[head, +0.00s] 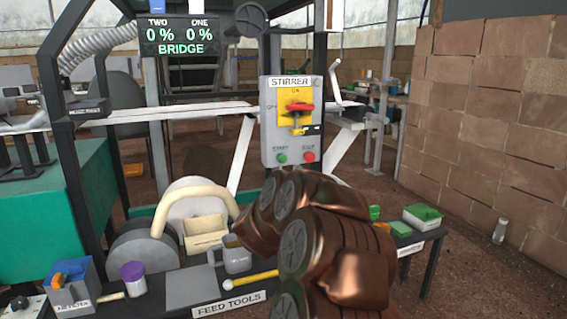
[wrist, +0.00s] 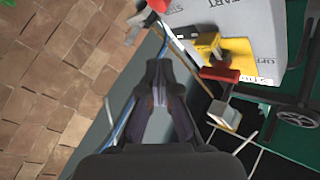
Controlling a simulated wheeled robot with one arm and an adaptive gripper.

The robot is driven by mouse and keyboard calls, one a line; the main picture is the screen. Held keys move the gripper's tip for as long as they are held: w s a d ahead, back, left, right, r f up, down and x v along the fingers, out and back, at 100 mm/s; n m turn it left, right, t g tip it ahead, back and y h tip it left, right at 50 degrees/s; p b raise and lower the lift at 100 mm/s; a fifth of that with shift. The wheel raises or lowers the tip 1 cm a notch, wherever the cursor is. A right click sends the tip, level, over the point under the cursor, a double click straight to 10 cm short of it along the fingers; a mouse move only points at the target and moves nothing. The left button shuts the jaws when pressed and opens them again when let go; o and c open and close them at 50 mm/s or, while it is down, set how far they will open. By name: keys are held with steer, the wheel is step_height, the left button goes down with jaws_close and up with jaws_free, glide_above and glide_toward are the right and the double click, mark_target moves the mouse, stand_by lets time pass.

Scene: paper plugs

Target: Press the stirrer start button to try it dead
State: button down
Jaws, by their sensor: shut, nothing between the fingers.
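The stirrer panel (head: 270,135) is a grey box on a post in the head view, with a green start button (head: 282,158) at lower left and a red stop button (head: 309,157) at lower right. Above them a red switch handle (head: 299,107) sits on a yellow plate (head: 290,94), with a dark and yellow piece hanging at it. In the wrist view the panel (wrist: 265,22) is turned round at upper right, with the red stop button (wrist: 157,5) at the top edge. My gripper (wrist: 158,66) is shut and empty, apart from the panel. The start button is not visible there.
A low bench labelled feed tools (head: 229,303) holds a grey jug (head: 237,257), a purple-topped cup (head: 133,277) and a blue bin (head: 75,280). A green box (head: 422,216) is at right. A block wall (head: 490,110) stands far right. My arm hides the middle bench.

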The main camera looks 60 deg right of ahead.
mark_target(284, 162)
steer(key=w+d+p, duration=0.2)
steer(key=w+d, duration=0.2)
steer(key=w, duration=0.3)
steer(key=shift+w+d, duration=0.2)
steer(key=shift+d, duration=0.2)
steer(key=shift+w+d, duration=0.1)
stand_by(1.5)
steer(key=shift+w+d+p, duration=0.15)
steer(key=shift+w+p, duration=0.1)
steer(key=shift+p, duration=0.25)
steer(key=shift+w+d, duration=0.3)
steer(key=shift+w, duration=0.1)
stand_by(0.7)
steer(key=shift+s+a, duration=0.1)
stand_by(0.4)
steer(key=shift+s+a, duration=0.45)
steer(key=shift+s, duration=0.15)
steer(key=shift+s, duration=0.15)
